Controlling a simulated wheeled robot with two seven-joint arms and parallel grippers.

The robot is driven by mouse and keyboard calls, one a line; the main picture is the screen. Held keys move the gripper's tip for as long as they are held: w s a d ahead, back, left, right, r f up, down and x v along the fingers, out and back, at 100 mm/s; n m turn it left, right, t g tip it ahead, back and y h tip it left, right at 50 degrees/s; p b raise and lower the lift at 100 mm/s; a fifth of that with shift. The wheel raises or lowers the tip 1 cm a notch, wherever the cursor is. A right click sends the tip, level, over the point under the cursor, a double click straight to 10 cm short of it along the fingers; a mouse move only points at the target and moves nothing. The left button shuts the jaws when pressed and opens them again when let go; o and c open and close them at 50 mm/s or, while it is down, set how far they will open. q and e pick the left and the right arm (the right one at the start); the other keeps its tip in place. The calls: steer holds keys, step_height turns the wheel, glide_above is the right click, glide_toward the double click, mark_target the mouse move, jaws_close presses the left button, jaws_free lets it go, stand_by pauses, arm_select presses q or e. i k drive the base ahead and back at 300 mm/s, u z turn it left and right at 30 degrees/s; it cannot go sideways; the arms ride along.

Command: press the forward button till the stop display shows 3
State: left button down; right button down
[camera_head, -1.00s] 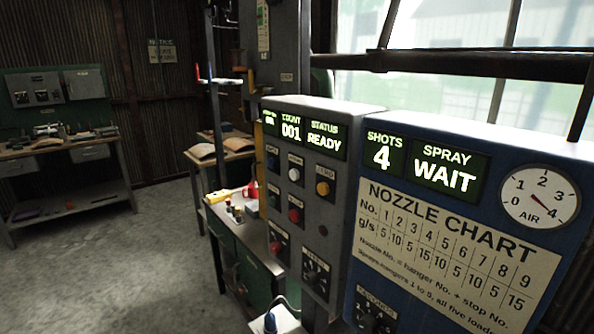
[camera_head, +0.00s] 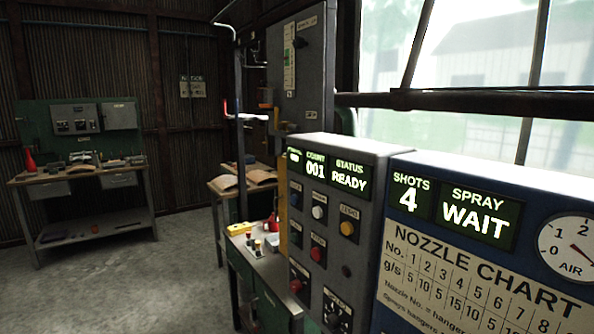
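The grey control box (camera_head: 375,160) stands right of centre. Its display strip (camera_head: 329,174) has a small left window (camera_head: 294,155) too small to read, a count of 001 and status READY. The button labels are too small to read. Neither of my grippers is in view.
The blue spray panel (camera_head: 450,168) on the right shows SHOTS 4 and SPRAY WAIT, with a nozzle chart (camera_head: 470,270) and an air gauge (camera_head: 580,247). A workbench (camera_head: 80,180) stands at the back left. The concrete floor (camera_head: 150,285) at left is clear.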

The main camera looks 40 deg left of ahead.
mark_target(317, 210)
steer(key=u, duration=1.25)
